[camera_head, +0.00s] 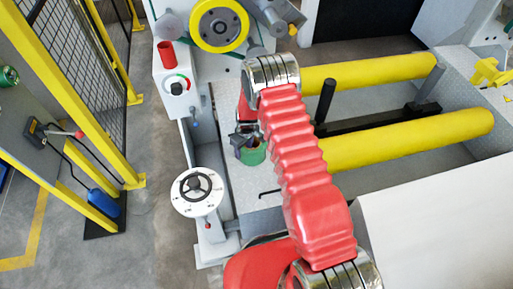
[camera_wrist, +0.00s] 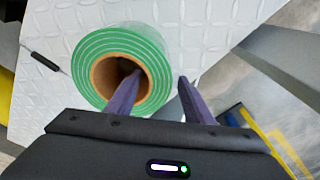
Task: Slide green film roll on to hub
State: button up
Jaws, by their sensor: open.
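The green film roll (camera_wrist: 88,58) stands on end on a white treaded plate, its brown core opening facing my wrist camera. In the head view the roll (camera_head: 254,156) shows only partly, below my gripper (camera_head: 246,138). In the wrist view my gripper (camera_wrist: 159,76) is open. Its left finger reaches over or into the core opening, and its right finger is outside the roll's right edge. The roll's wall lies between the fingers; I cannot tell whether they touch it. A round yellow-rimmed wheel with a grey centre (camera_head: 219,25), possibly the hub, is on the machine at the top.
A grey control box (camera_head: 175,85) with a red part on top and a white handwheel (camera_head: 197,190) stand left of the plate. Two yellow rollers (camera_head: 370,72) lie to the right.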

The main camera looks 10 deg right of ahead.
jog(key=shift+c, duration=0.2)
grip_shut()
dwell(0.3)
jog(key=shift+w+r, duration=0.1)
dwell(0.3)
